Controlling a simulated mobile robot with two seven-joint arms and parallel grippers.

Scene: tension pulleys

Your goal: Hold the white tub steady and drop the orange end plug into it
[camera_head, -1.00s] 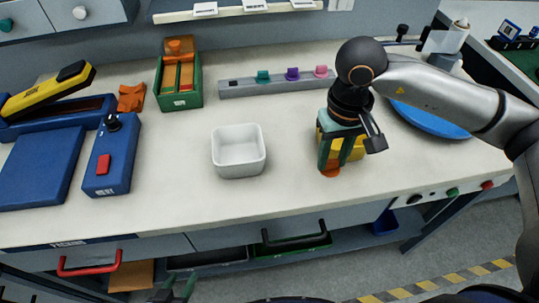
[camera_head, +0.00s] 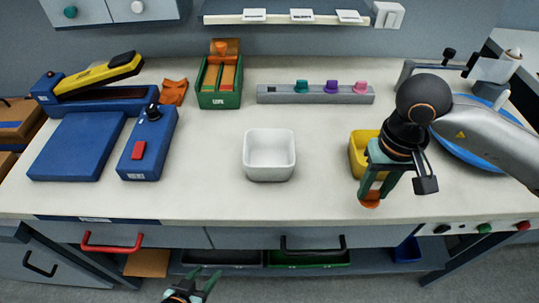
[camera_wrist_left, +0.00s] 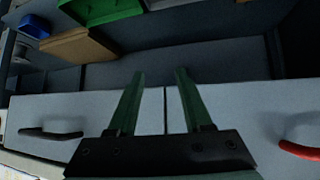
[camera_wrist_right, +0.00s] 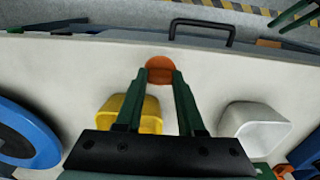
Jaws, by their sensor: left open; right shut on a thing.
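The white tub (camera_head: 269,172) stands upright and looks empty in the middle of the worktop; it also shows in the right wrist view (camera_wrist_right: 252,128). The orange end plug (camera_head: 370,201) is between the fingertips of my right gripper (camera_head: 371,192). This gripper is shut on the plug, to the right of the tub and in front of the yellow bin (camera_head: 357,157). In the right wrist view the plug (camera_wrist_right: 160,68) shows as a round orange disc at the fingertips. My left gripper (camera_head: 192,290) is open and empty, low in front of the bench, with parted fingers (camera_wrist_left: 155,75).
A green box (camera_head: 219,101) and a grey rail with coloured knobs (camera_head: 315,97) stand behind the tub. A blue box with a red button (camera_head: 140,160) is to the left. A blue plate (camera_head: 468,150) lies at right. The worktop around the tub is clear.

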